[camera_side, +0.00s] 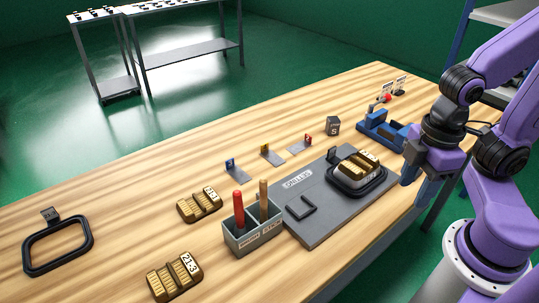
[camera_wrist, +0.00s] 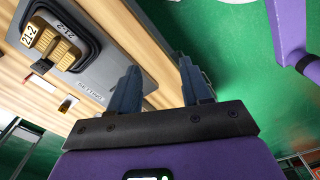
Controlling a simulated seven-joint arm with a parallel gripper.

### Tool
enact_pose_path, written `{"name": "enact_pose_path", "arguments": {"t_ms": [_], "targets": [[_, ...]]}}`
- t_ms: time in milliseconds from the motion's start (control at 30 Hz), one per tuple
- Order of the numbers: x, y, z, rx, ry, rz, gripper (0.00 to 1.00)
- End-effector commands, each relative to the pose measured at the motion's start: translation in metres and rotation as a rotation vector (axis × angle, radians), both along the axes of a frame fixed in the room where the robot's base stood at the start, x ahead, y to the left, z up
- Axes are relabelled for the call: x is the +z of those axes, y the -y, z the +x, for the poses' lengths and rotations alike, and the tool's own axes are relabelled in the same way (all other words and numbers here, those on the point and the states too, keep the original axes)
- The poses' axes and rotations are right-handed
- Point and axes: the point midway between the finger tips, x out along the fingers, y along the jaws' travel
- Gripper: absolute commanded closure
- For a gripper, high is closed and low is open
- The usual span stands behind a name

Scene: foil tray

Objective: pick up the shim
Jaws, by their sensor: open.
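No object is labelled as a shim. Several thin grey plates with coloured upright tabs lie flat on the table behind the grey board: one with a blue tab (camera_side: 236,172), one with a yellow tab (camera_side: 272,156) and one with a red tab (camera_side: 300,146). I cannot tell which is the shim. My gripper (camera_side: 414,184) is at the right, beside the grey board's right end and well away from these plates. In the wrist view my gripper (camera_wrist: 158,70) is open, with nothing between its two blue fingers, above the table's edge and green floor.
The grey board (camera_side: 325,225) carries a black frame (camera_side: 344,189) holding gold blocks. A grey holder (camera_side: 250,238) has two upright handles. Gold blocks (camera_side: 198,205) (camera_side: 174,278) and an empty black frame (camera_side: 57,262) lie left. A blue fixture (camera_side: 376,128) stands behind my gripper.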

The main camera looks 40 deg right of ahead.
Motion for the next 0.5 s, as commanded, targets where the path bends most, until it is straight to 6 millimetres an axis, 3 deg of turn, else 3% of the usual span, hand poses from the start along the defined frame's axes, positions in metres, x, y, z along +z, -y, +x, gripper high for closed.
{"name": "enact_pose_path", "arguments": {"t_ms": [67,100,133,500], "targets": [[0.0,0.0,0.0,0.0,0.0,0.0,0.52],[0.0,0.0,0.0,0.0,0.0,0.0,0.62],[0.0,0.0,0.0,0.0,0.0,0.0,0.64],[0.0028,-0.0061,0.0079,-0.043,-0.001,-0.001,0.64]]}}
